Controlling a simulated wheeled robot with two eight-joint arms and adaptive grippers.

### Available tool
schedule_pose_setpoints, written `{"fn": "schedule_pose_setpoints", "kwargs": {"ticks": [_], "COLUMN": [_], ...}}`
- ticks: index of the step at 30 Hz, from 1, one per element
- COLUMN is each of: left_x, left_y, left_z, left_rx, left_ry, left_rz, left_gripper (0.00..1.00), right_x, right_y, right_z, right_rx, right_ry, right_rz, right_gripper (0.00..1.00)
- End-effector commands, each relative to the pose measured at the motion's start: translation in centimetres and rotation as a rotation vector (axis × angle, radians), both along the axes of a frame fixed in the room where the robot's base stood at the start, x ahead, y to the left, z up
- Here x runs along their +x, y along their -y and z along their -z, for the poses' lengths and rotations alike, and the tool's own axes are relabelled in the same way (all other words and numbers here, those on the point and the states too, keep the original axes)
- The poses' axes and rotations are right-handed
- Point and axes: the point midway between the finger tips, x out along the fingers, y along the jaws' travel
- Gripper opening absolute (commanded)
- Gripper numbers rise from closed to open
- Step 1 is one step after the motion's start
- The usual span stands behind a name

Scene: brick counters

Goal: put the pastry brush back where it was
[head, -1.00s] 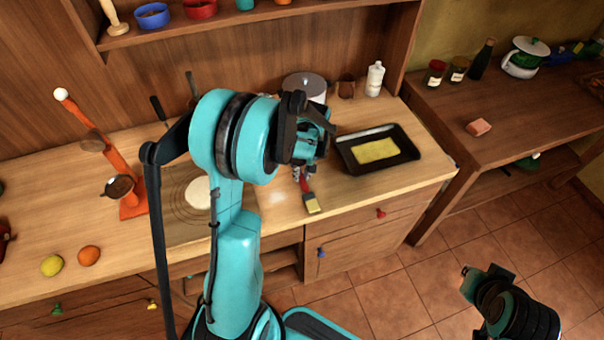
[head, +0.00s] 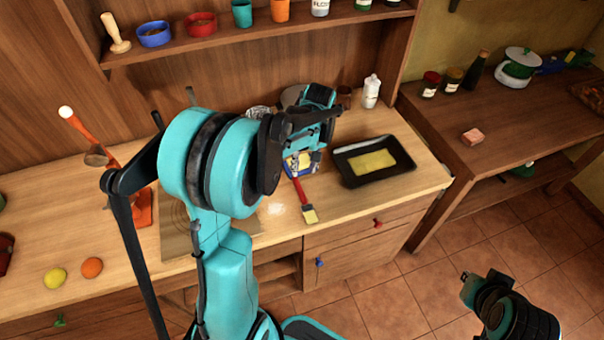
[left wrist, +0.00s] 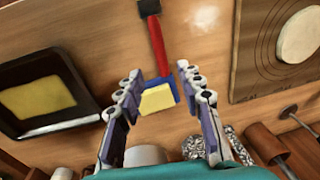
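The pastry brush (head: 305,196) lies on the counter (head: 345,203), its red handle toward the back and its pale bristles toward the front edge. In the left wrist view its red handle (left wrist: 157,45) runs down to a blue item (left wrist: 166,82) with a yellow block (left wrist: 157,99) on or against it. My left gripper (head: 302,163) is above the handle end and the blue item. In the left wrist view its fingers (left wrist: 163,100) are spread, with a gap between them and nothing clearly gripped. My right gripper (head: 467,287) hangs over the floor, its opening unclear.
A black tray (head: 399,180) with a yellow slab is right of the brush. A board (left wrist: 245,75) with pale dough lies on the other side. A lemon (head: 55,278) and an orange (head: 92,267) are at front left. A white bottle (head: 371,92) stands behind the tray.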

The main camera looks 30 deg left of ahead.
Motion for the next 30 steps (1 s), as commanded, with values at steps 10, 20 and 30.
{"fn": "schedule_pose_setpoints", "kwargs": {"ticks": [10, 20, 30], "left_x": [-1.4, -8.8, -13.9], "left_y": [1.9, 8.2, 11.9], "left_z": [-4.1, -9.0, -8.8], "left_rx": [-0.003, 0.036, 0.126], "left_ry": [0.063, 0.350, 0.568], "left_rz": [0.100, 0.539, 0.844], "left_gripper": [0.37, 0.37, 0.37], "right_x": [0.0, 0.0, 0.0], "right_y": [0.0, 0.0, 0.0], "right_z": [-0.5, -0.5, -0.5], "right_rx": [0.000, 0.000, 0.000], "right_ry": [0.000, 0.000, 0.000], "right_rz": [0.000, 0.000, 0.000], "right_gripper": [0.00, 0.00, 0.00]}}
